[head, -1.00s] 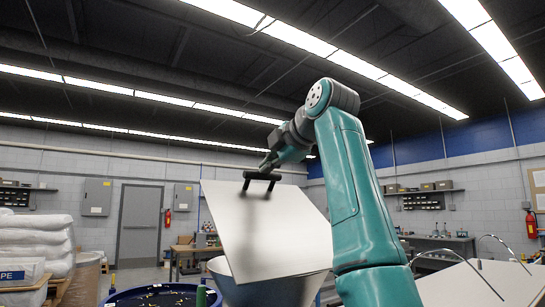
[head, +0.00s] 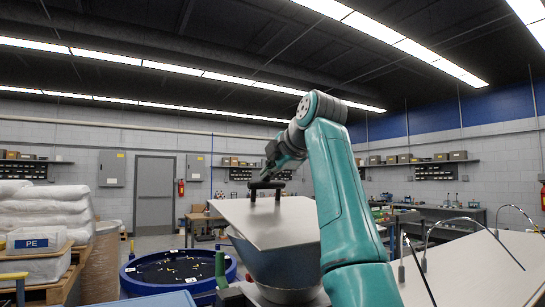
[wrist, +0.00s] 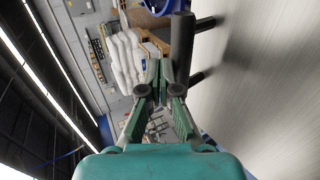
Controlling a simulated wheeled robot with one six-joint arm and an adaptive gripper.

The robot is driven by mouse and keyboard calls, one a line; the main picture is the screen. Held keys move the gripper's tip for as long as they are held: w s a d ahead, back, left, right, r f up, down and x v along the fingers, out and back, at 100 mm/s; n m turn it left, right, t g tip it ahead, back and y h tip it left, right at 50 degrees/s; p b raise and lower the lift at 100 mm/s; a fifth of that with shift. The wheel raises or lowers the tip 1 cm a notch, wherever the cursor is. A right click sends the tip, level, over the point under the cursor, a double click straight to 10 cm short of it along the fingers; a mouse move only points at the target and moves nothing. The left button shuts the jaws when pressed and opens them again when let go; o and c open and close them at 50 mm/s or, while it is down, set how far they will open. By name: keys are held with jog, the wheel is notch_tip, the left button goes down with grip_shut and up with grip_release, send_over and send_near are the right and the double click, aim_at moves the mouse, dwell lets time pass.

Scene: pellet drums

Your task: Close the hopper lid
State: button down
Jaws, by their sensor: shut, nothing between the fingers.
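The hopper lid (head: 290,222) is a pale flat plate with a black bar handle (head: 266,185) on top. It lies at a shallow tilt over the grey hopper (head: 275,262), and a gap shows between its left part and the hopper wall. In the wrist view the lid (wrist: 262,90) fills the right side, with the handle (wrist: 182,48) standing off it. My gripper (head: 268,172) is just above the handle. In the wrist view my gripper (wrist: 161,80) has its fingers together and empty, right beside the handle's end; I cannot tell whether they touch. The hopper's far rim is hidden.
A blue drum (head: 178,272) with dark contents stands left of the hopper. White sacks (head: 50,215) on a pallet are at the far left. A pale panel with curved metal tubes (head: 470,265) lies at the right. Workbenches line the back wall.

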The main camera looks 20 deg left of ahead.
aim_at(268, 187)
jog(key=shift+w+a+f, duration=0.15)
jog(key=shift+a+f, duration=0.1)
jog(key=shift+f, duration=0.5)
jog(key=shift+w+a+f, duration=0.2)
jog(key=shift+f, duration=0.5)
jog(key=shift+w+a+f, duration=0.15)
jog(key=shift+a+f, duration=0.1)
jog(key=shift+f, duration=0.5)
notch_tip(268, 187, up, 14)
jog(key=s+d, duration=0.1)
jog(key=d, duration=0.1)
jog(key=shift+s+f, duration=0.15)
jog(key=shift+s, duration=0.15)
jog(key=shift+d, duration=0.1)
